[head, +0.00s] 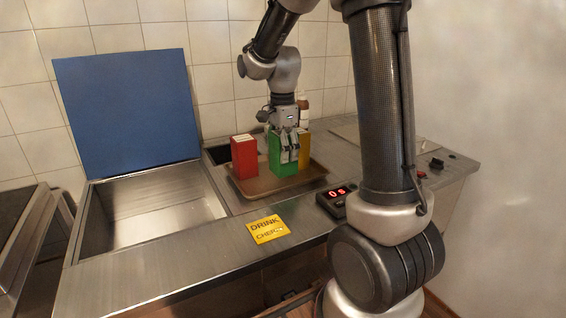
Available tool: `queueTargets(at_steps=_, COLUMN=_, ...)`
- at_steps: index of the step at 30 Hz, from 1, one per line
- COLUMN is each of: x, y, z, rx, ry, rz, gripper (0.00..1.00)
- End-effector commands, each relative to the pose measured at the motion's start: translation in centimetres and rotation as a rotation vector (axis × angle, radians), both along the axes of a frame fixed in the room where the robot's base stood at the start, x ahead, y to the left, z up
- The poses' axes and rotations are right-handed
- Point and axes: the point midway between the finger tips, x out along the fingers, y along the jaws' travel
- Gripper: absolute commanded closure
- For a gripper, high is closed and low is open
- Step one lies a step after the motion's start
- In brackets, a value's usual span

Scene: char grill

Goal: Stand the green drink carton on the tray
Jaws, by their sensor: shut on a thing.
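The green drink carton (282,168) is upright at the middle of the brown tray (252,190). My gripper (289,158) points down and is shut on the carton from above, its fingers over the upper part. The carton's base looks to be at the tray's surface, but I cannot tell whether it touches. A red carton (244,158) stands on the tray to the left. A yellow carton (304,150) stands behind and to the right, partly hidden by the gripper and the green carton.
An open steel bin (150,212) with a raised blue lid (128,112) is left of the tray. A yellow drink card (268,229) lies in front. A bottle (303,108) stands behind the gripper.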

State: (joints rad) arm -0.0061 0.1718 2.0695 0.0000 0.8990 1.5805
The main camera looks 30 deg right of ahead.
Motion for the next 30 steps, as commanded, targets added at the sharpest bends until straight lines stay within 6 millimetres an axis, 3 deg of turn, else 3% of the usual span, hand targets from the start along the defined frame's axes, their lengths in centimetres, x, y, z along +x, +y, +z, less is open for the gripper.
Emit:
queueTargets(at_steps=6, x=-0.1, y=0.0, z=-3.1, rx=0.0, ry=0.003, rz=0.0, gripper=0.68)
queueTargets(at_steps=14, x=0.0, y=0.0, z=-3.6, rx=0.0, ry=0.001, rz=0.0, gripper=0.68)
queueTargets(at_steps=15, x=-0.1, y=0.0, z=-3.6, rx=0.0, ry=0.002, rz=0.0, gripper=0.28)
queueTargets(at_steps=18, x=-0.1, y=0.0, z=-3.6, rx=0.0, ry=0.002, rz=0.0, gripper=0.09)
queueTargets(at_steps=30, x=0.0, y=0.0, z=-3.4, rx=0.0, ry=0.0, rz=0.0, gripper=0.06)
